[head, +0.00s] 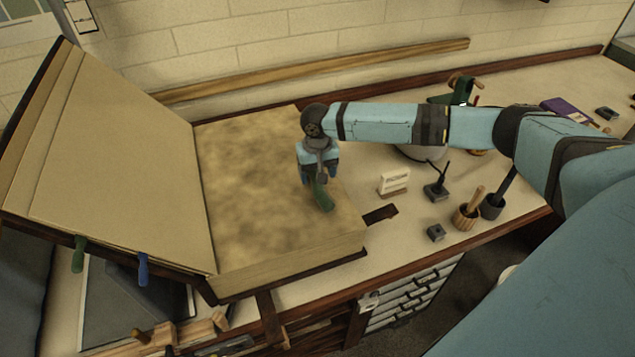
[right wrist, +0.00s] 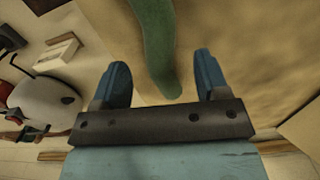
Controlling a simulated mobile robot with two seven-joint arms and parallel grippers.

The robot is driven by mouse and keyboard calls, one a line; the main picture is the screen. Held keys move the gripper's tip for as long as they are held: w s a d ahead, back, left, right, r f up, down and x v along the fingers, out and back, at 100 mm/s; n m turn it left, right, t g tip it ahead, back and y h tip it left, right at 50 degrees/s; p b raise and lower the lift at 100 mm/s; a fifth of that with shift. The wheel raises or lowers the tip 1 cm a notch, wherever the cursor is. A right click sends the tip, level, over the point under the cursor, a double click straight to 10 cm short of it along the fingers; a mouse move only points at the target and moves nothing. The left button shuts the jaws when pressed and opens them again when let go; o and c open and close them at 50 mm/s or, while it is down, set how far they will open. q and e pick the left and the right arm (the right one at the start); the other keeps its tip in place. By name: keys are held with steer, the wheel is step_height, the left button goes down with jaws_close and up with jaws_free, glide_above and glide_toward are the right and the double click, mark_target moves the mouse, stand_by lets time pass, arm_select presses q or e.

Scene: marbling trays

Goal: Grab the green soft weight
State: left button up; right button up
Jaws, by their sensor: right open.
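The green soft weight (head: 322,196) is a long dark-green strip lying on the right-hand page of the large open book (head: 250,180). My right gripper (head: 319,176) is open and points down over the far end of the weight. In the right wrist view the weight (right wrist: 158,45) reaches in from the top, and its near end lies between the two blue fingers (right wrist: 161,72), with space on both sides. I cannot tell the exact height of the fingers above the page. My left gripper is not in view.
A green strip (head: 78,254) and a blue strip (head: 142,269) hang at the book's lower left edge. Right of the book stand a small white block (head: 394,181), a dark pen holder (head: 436,192) and a wooden mortar (head: 466,216). The page around the weight is clear.

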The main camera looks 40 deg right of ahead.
steer(key=shift+d+f, duration=0.1)
steer(key=shift+f, duration=1.3)
steer(key=c, duration=1.2)
steer(key=shift+r, duration=0.1)
